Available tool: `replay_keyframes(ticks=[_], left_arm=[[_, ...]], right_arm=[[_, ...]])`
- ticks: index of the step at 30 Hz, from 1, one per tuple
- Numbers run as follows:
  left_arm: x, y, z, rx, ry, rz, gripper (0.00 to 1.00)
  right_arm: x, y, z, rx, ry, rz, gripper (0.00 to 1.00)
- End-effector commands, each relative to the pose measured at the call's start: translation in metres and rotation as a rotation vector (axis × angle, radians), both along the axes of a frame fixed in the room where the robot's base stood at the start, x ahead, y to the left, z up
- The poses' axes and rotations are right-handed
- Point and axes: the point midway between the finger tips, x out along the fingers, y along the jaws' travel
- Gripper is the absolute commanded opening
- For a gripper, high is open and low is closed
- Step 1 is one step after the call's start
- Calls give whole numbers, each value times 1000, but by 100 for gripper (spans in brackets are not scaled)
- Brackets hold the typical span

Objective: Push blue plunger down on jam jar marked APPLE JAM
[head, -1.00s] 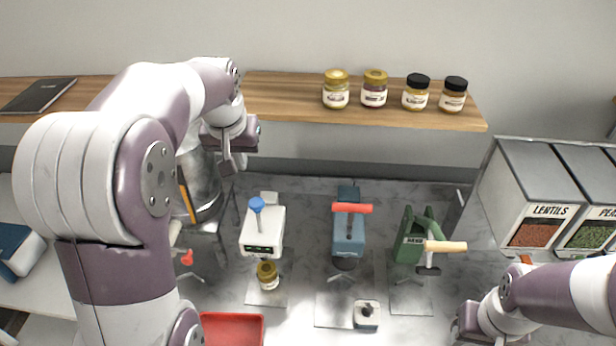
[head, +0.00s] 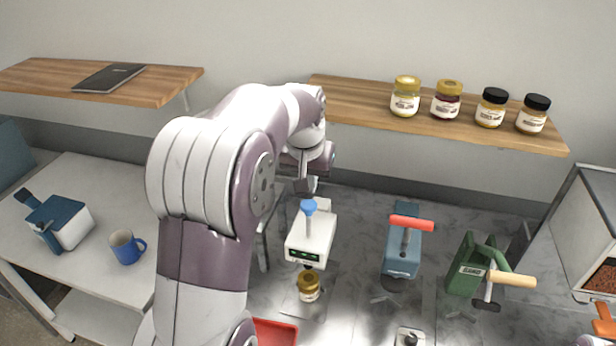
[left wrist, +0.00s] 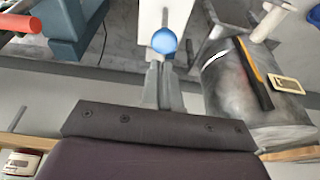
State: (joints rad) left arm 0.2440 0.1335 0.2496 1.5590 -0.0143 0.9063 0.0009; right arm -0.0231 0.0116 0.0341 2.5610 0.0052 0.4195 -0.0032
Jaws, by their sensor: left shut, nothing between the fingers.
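The white machine (head: 312,238) stands on the counter with its blue plunger (head: 308,206) raised at the top. A gold-lidded jar (head: 308,290) stands at its front; its label is too small to read. My left gripper (head: 305,188) is shut and empty, its tips pointing down right behind or above the blue plunger. In the left wrist view the shut fingers (left wrist: 163,72) lie just below the round blue plunger top (left wrist: 164,41) in the picture; I cannot tell whether they touch. My right gripper is not in view.
Right of the machine are a blue press with a red handle (head: 403,245) and a green device (head: 474,268). Several jars stand on the wooden shelf (head: 345,100) behind. A red tray (head: 275,332) is in front. A blue mug (head: 126,247) sits on the left table.

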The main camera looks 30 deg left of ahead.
Motion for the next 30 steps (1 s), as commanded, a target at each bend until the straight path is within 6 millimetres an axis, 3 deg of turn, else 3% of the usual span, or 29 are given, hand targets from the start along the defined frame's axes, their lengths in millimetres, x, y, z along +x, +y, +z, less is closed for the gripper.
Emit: replay_keyframes(ticks=[3,9,21,26,30], left_arm=[[2,1,-12,0,2,0,0],[2,2,-36,0,-2,0,0],[2,2,-43,1,-4,0,0],[2,2,-57,0,-2,0,0],[2,2,-88,0,-1,0,0]], right_arm=[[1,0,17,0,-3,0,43],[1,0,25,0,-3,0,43],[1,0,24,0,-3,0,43],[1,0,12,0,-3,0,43],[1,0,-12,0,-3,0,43]])
